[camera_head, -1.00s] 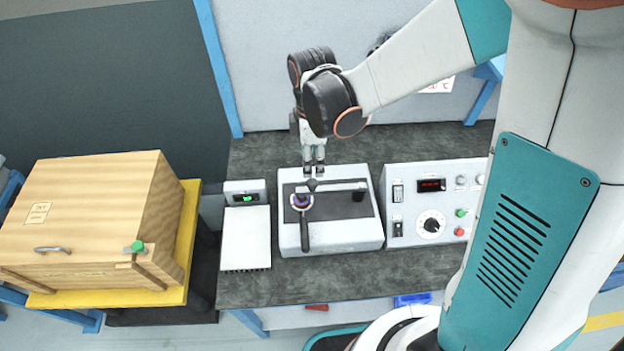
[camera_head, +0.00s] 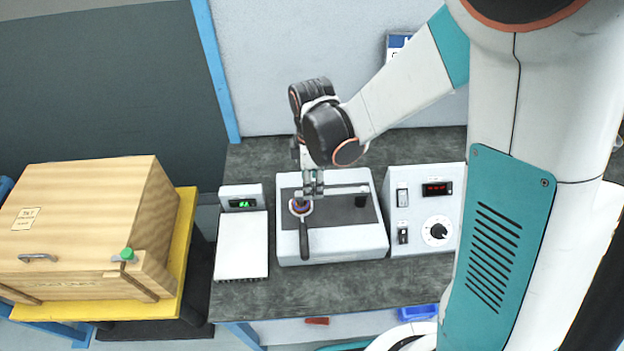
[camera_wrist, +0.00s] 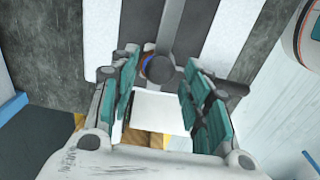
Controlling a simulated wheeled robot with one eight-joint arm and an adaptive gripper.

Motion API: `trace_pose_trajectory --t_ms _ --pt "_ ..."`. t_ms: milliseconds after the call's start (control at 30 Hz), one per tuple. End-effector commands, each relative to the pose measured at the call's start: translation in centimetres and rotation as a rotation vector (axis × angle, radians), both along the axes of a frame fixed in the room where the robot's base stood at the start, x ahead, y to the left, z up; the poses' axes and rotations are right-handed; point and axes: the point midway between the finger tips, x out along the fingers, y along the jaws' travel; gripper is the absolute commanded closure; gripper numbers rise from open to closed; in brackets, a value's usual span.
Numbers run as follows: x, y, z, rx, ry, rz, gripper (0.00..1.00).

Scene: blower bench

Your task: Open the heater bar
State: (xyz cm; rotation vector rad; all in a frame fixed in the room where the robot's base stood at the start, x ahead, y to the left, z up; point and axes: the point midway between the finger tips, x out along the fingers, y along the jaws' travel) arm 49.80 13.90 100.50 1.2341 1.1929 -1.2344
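The heater bar (camera_head: 345,189) is a light grey bar lying flat across the dark top of a white bench unit (camera_head: 345,250). A black handle (camera_head: 304,238) points toward the front from its left end, near a purple-blue ring (camera_head: 300,207). A black post (camera_head: 361,202) stands at its right end. My gripper (camera_head: 313,188) points down at the left part of the bar, its fingertips at the bar's level. In the wrist view my gripper (camera_wrist: 160,88) has its fingers apart. Whether they touch the bar is hidden.
A small scale (camera_head: 241,245) with a green display stands left of the unit. A control box (camera_head: 420,220) with a red display and dial stands at right. A wooden crate (camera_head: 85,215) stands on a yellow platform at left. The bench top (camera_head: 275,297) is bare in front.

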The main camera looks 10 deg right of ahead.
Motion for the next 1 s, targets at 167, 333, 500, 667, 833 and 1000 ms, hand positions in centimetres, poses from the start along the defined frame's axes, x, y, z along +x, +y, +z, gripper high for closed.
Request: trace_pose_trajectory --t_ms 167,333,500,667,833,1000 --pt "0.0 0.0 0.0 0.0 0.0 0.0 1.0" --pt "0.0 0.0 0.0 0.0 0.0 -0.003 1.0" --pt "0.5 0.0 -0.1 0.0 0.0 -0.033 1.0" --pt "1.5 -0.2 -0.1 0.0 0.0 -0.107 1.0" --pt "3.2 -0.5 -0.1 0.0 0.0 -0.235 1.0" --pt "5.3 -1.3 -0.1 0.0 0.0 -0.395 1.0"
